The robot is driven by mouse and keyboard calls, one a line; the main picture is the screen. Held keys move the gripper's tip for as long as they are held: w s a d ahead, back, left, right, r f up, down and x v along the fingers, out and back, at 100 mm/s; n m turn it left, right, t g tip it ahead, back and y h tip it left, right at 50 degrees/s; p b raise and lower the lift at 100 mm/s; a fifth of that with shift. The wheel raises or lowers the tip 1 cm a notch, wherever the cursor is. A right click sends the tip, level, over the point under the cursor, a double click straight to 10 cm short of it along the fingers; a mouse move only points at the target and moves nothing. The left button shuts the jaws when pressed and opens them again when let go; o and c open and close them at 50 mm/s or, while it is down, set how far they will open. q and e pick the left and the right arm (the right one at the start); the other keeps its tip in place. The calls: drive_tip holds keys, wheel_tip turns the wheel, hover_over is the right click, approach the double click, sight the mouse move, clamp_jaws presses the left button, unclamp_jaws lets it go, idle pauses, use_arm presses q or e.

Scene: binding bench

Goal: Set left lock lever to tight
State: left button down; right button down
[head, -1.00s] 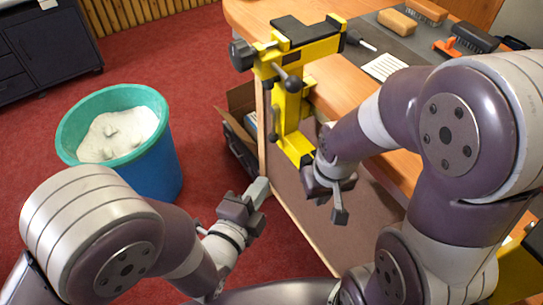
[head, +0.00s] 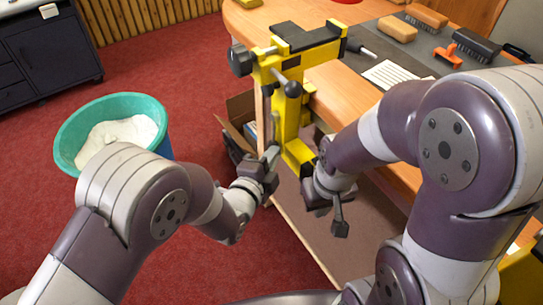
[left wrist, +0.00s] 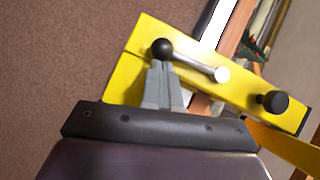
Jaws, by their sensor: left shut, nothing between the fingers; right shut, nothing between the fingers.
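The yellow clamp frame (head: 285,115) stands at the bench edge. In the left wrist view, a lever with a silver rod (left wrist: 196,62) and a black ball end (left wrist: 162,49) sits on the yellow frame. My left gripper (head: 271,153) is shut and empty beside the lower yellow upright; its fingertips also show in the left wrist view (left wrist: 162,72), right by the ball and overlapping its lower edge. I cannot tell whether they touch. Which way the lever is set is unclear. My right gripper (head: 340,225) is shut and empty, right of the upright.
A black ball-ended handle (head: 292,89) sticks out higher on the frame, near a black knob (head: 240,60). A teal-rimmed bin (head: 68,140) stands left. Brushes (head: 425,16) and a paper sheet (head: 392,73) lie on the bench.

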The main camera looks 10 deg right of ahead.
use_arm(q)
drive_tip(key=shift+w+a+f+m+t+b, duration=0.1)
drive_tip(key=shift+w+a+m+t+b, duration=0.2)
drive_tip(key=shift+b, duration=0.35)
drive_tip(key=shift+w+a+f+m+t+b, duration=0.1)
drive_tip(key=shift+w+m+b, duration=0.1)
drive_tip(key=shift+w+b, duration=0.3)
drive_tip(key=shift+s+r, duration=0.1)
drive_tip(key=shift+s, duration=0.05)
